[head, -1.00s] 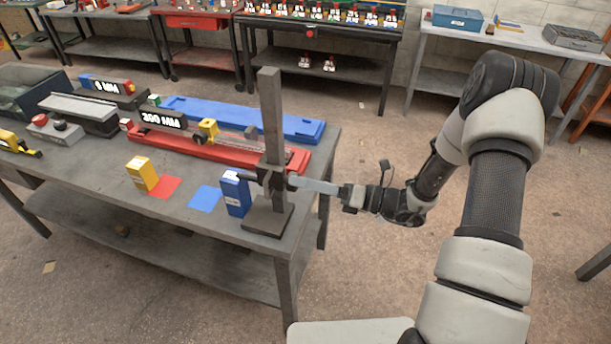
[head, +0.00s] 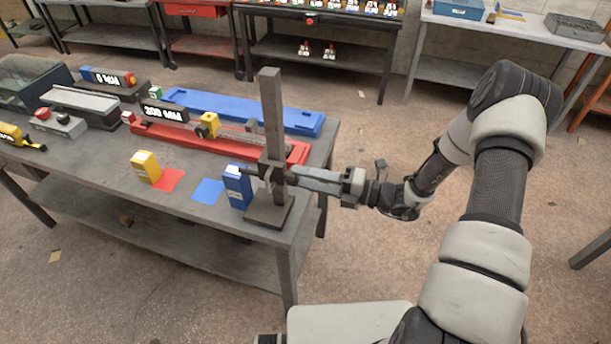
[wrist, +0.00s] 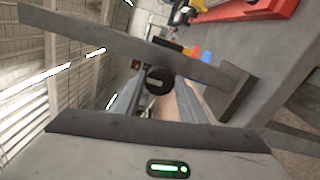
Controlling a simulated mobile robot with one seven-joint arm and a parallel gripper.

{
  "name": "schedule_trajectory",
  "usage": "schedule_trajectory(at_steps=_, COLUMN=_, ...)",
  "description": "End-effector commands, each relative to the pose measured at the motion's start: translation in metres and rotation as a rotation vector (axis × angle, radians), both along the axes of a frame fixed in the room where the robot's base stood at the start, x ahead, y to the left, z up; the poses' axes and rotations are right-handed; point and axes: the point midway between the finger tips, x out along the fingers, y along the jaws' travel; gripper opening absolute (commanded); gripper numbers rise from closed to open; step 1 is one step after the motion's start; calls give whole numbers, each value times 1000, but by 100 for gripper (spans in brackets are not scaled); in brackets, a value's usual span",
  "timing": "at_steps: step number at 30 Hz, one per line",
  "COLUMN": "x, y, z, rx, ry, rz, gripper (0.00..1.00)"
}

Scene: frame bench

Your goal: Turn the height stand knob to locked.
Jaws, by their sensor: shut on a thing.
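The height stand is a dark grey upright post (head: 272,115) on a square base (head: 268,211) at the bench's front right corner. In the wrist view its post (wrist: 85,35) runs slantwise across the picture, with the base (wrist: 238,98) at the right. The round black knob (wrist: 158,80) faces the wrist camera and sits between the two fingers. My gripper (head: 292,176) reaches the stand from the right and is shut on the knob; it also shows in the wrist view (wrist: 160,88). The fingers largely hide the knob in the head view.
A blue box (head: 237,187) stands close left of the stand. A yellow box (head: 145,167), a red patch (head: 169,180) and a blue patch (head: 208,190) lie further left. A red rail (head: 220,146) and a blue tray (head: 245,110) lie behind. Open floor is to the right.

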Motion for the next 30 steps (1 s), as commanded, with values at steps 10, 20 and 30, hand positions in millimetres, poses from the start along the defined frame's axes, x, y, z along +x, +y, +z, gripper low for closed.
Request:
schedule_trajectory(at_steps=10, x=-2, y=0, z=-2, rx=1, ry=11, rz=1, gripper=14)
schedule_trajectory(at_steps=20, x=-1, y=0, z=-1, rx=2, ry=9, rz=1, gripper=55)
schedule_trajectory(at_steps=30, x=-5, y=-16, z=-1, rx=2, ry=7, rz=-2, gripper=55)
